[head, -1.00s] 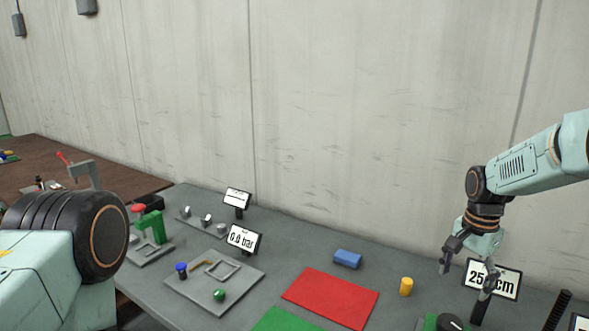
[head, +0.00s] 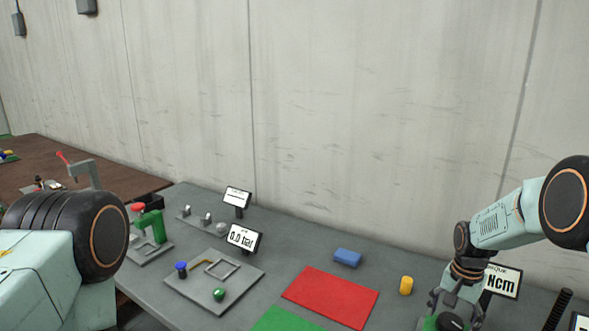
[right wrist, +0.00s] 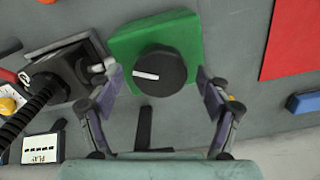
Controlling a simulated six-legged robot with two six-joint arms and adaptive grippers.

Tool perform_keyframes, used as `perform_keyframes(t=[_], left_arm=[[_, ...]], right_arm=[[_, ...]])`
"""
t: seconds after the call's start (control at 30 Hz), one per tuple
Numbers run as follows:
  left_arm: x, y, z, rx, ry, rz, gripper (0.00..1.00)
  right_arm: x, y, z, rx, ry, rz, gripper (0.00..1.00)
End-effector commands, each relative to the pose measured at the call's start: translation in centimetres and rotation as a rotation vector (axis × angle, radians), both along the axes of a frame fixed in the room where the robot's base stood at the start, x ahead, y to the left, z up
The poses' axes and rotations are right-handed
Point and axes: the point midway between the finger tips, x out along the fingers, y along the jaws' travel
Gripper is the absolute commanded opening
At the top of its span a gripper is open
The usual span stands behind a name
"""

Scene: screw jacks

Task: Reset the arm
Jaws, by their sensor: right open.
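My right gripper (head: 452,308) is low at the right of the head view, over a black knob (head: 450,322) on a green base. In the right wrist view the black knob (right wrist: 157,72) with a white pointer mark sits on its green block (right wrist: 124,45). The two fingers of my right gripper (right wrist: 158,78) are spread on either side of the knob, with gaps visible. Nothing is held. My left arm shows at the left edge of the head view; its gripper is out of sight.
A torque display (head: 503,281) stands behind the right gripper. A yellow cylinder (head: 406,286), blue block (head: 347,258) and red mat (head: 330,297) lie to its left. A black device with a coiled cord (right wrist: 65,80) is beside the green block.

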Motion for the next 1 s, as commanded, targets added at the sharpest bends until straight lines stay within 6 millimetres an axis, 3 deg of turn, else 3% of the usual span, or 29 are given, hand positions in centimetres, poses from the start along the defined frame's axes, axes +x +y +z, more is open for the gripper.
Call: perform_keyframes(t=[1.0], left_arm=[[0.0, 0.0, -1.3, 0.0, 0.0, 0.0, 0.4]], right_arm=[[0.0, 0.0, 0.0, 0.0, 0.0, 0.842, 0.78]])
